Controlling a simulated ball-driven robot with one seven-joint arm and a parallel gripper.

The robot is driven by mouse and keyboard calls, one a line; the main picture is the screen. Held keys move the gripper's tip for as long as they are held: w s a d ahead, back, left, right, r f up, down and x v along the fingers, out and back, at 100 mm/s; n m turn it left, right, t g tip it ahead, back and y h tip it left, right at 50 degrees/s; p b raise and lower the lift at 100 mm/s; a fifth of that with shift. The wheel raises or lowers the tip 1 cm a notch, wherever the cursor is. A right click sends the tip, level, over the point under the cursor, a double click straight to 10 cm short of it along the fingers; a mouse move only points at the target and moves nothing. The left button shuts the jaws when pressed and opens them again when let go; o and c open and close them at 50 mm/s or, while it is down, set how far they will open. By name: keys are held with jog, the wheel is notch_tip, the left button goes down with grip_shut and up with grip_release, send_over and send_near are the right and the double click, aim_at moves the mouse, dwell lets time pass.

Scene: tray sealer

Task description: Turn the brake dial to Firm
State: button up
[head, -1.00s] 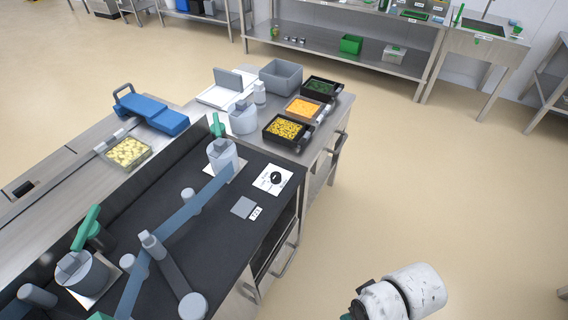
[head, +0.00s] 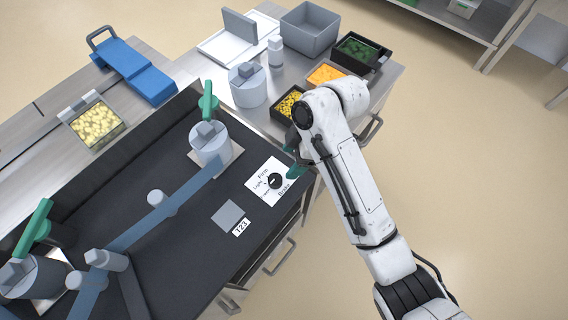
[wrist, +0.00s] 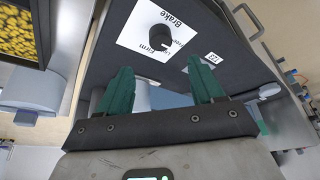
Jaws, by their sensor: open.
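The brake dial (head: 275,181) is a round black knob on a white label plate (head: 262,172) on the dark machine top. In the head view "Firm", "Light" and "Brake" can be read on the plate. The dial also shows in the wrist view (wrist: 161,38), with a pale mark on its face; I cannot tell which setting it points to. My gripper (head: 294,168) has green fingers and hangs close beside the dial, at its upper right in the head view. In the wrist view my gripper (wrist: 162,82) is open, fingers apart, with nothing between them. The dial is not gripped.
Food trays, including yellow pieces (head: 288,102), stand behind my arm.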

aim_at(275, 178)
jog(key=x, duration=1)
jog(key=shift+a, duration=0.1)
jog(key=c, duration=1.1)
